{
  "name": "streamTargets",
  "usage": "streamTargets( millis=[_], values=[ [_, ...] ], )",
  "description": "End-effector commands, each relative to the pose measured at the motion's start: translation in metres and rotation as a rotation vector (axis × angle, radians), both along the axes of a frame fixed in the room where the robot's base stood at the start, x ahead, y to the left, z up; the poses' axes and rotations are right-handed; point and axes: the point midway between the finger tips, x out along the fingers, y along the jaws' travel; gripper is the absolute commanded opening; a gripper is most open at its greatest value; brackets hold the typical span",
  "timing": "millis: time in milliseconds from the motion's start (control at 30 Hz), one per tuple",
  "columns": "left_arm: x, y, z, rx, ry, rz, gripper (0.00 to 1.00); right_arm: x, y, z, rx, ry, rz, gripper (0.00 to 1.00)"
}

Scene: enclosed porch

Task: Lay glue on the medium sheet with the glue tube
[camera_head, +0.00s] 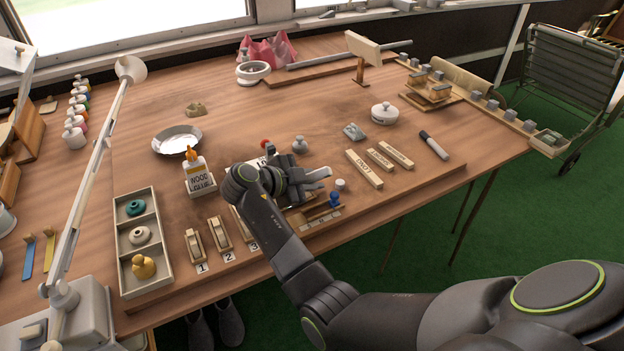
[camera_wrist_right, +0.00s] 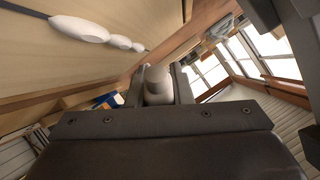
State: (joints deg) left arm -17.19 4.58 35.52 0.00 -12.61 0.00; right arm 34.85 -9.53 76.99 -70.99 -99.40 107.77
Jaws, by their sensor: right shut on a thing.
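My right gripper (camera_head: 312,181) is over the front middle of the workbench, shut on a pale rounded cylinder (camera_wrist_right: 157,86). This looks like the glue tube, but the gripper hides most of it in the head view. I cannot pick out the medium sheet with certainty; my right arm covers part of the board in front. In the wrist view, several white rounded blobs (camera_wrist_right: 80,28) sit in a row along a dark strip on a tan surface; I cannot tell whether they are glue. My left gripper is not in view.
A wood glue bottle (camera_head: 199,176) with an orange tip stands left of the gripper. A three-compartment tray (camera_head: 123,246), numbered wooden blocks (camera_head: 195,246) and a metal dish (camera_head: 177,139) are also on the left. Wooden bars (camera_head: 363,168) and a marker (camera_head: 434,145) lie right.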

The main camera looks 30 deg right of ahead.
Motion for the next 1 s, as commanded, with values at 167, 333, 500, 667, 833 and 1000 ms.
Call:
streamTargets(
  millis=[167,333,500,667,833,1000],
  values=[
    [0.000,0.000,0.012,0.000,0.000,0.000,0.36,0.000,0.000,0.018,0.000,-0.002,0.000,0.00],
    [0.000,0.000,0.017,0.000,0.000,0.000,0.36,0.000,0.000,0.028,0.000,-0.001,0.000,0.00],
    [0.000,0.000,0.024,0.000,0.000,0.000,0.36,0.000,0.000,0.039,0.000,-0.002,0.000,0.00],
    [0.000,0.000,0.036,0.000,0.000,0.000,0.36,0.000,0.000,0.059,0.000,-0.003,-0.001,0.00],
    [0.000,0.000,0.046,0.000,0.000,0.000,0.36,0.000,0.000,0.076,-0.001,-0.002,-0.001,0.00],
    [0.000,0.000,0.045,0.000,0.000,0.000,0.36,0.000,0.000,0.076,-0.001,-0.001,-0.001,0.00]
  ],
)
